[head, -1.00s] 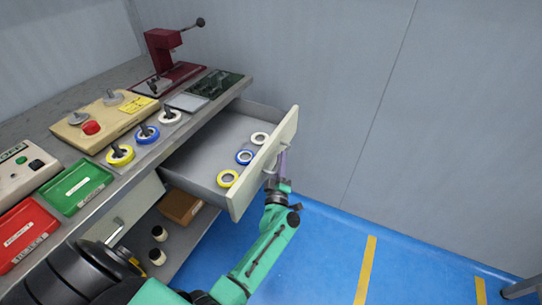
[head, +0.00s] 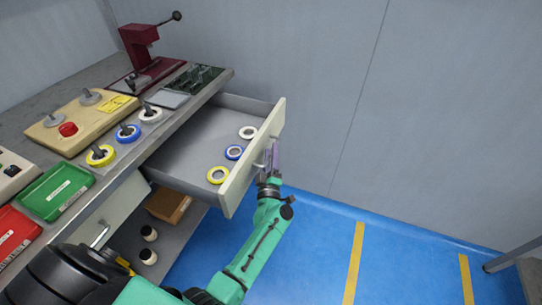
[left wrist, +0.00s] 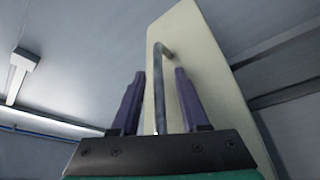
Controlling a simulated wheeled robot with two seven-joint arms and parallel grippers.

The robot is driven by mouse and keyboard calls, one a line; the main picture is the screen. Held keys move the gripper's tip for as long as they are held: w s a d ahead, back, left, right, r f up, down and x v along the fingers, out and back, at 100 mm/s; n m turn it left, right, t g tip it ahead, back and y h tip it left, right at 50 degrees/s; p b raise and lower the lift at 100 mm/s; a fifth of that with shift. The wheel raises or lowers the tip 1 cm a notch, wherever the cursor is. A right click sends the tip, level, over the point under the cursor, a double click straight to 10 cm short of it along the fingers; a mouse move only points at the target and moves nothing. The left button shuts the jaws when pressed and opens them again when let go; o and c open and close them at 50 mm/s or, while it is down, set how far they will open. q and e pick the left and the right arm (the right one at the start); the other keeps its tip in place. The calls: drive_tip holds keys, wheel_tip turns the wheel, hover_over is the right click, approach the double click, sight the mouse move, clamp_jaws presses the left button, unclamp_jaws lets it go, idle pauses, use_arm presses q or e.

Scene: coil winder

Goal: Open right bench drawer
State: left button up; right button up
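The right bench drawer (head: 197,136) stands pulled well out from under the bench in the head view. Its pale front panel (head: 255,155) faces right. Its grey handle (head: 266,157) sits on the outer face and shows as a bent bar (left wrist: 160,90) in the left wrist view. My left gripper (head: 275,158) is at this handle. In the left wrist view its two purple fingers (left wrist: 160,100) stand apart on either side of the bar, with a visible gap, so it looks open around the handle. My right gripper is not in view.
The bench top holds a red press (head: 145,55), spools and trays (head: 55,190). A grey wall (head: 340,100) stands behind.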

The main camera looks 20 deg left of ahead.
use_arm(q)
drive_tip(key=p+v, duration=0.2)
drive_tip(key=v, duration=1.2)
drive_tip(key=shift+s, duration=0.25)
drive_tip(key=shift+f, duration=0.1)
drive_tip(key=s+d+f+m+g+h+p, duration=0.2)
drive_tip(key=s+f+m+g+h, duration=0.25)
drive_tip(key=f, duration=0.45)
drive_tip(key=s+d+f+m+g+h+p, duration=0.1)
drive_tip(key=s+f+m+g+h+p, duration=0.15)
drive_tip(key=f+m+h, duration=0.45)
drive_tip(key=s+a+f+m+g+y+p, duration=0.1)
drive_tip(key=s+a+f+m+g, duration=0.1)
drive_tip(key=s, duration=0.6)
drive_tip(key=s+a+f+m+g+y+p, duration=0.1)
drive_tip(key=s+a+f+m+g, duration=0.1)
drive_tip(key=s+a+f+g, duration=0.3)
drive_tip(key=s+a+f+m+g+y+p, duration=0.1)
drive_tip(key=s+f, duration=0.5)
drive_tip(key=s, duration=0.7)
drive_tip(key=a+m+g+y, duration=0.1)
drive_tip(key=a+m+g, duration=0.1)
drive_tip(key=a+g, duration=0.1)
drive_tip(key=shift+a+f, duration=0.2)
drive_tip(key=shift+f, duration=0.2)
drive_tip(key=shift+w, duration=0.1)
